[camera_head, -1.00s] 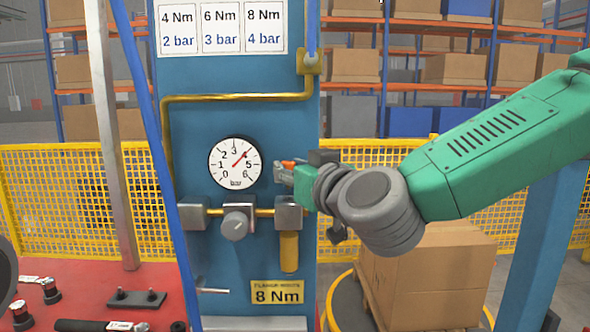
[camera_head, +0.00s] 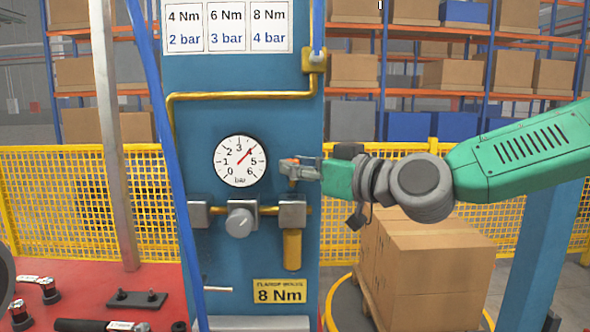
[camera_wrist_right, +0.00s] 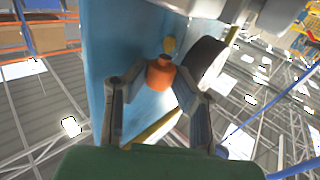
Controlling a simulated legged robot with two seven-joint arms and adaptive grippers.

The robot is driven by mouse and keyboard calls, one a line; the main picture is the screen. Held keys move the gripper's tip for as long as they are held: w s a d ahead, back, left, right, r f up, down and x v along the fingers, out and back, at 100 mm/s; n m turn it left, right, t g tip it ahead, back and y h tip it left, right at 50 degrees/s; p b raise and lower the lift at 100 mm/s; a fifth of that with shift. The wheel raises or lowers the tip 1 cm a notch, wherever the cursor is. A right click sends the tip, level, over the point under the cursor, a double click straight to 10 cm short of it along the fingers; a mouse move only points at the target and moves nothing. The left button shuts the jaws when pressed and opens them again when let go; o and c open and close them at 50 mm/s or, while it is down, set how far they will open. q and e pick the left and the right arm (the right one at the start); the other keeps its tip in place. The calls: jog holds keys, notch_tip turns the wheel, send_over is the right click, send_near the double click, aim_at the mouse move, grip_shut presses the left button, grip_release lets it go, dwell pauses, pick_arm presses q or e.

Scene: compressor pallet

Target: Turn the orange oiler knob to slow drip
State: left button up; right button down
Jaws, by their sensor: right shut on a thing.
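The orange oiler knob (camera_wrist_right: 160,73) shows between the two fingers of my right gripper (camera_wrist_right: 152,88) in the right wrist view. My right gripper is shut on it. In the head view my right gripper (camera_head: 298,170) is at the blue panel's right side, just right of the pressure gauge and above the right grey block. There the fingers mostly hide the knob, and a little orange shows around them. I cannot read the knob's setting. My left gripper is not in view.
The white gauge (camera_head: 239,162) is close to my fingers on the left. Below are grey valve blocks (camera_head: 292,212), a grey knob (camera_head: 239,222) and a brass cylinder (camera_head: 292,250). A brass pipe (camera_head: 240,96) runs above. A blue slanted hose (camera_head: 165,130) crosses the panel's left edge.

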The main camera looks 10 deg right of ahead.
jog(key=shift+r, duration=0.1)
jog(key=c, duration=1.3)
grip_release()
jog(key=shift+c, duration=0.2)
jog(key=shift+s+d, duration=0.1)
jog(key=shift+s, duration=0.05)
jog(key=shift+s+d, duration=0.3)
jog(key=shift+d, duration=0.1)
jog(key=shift+v, duration=3.5)
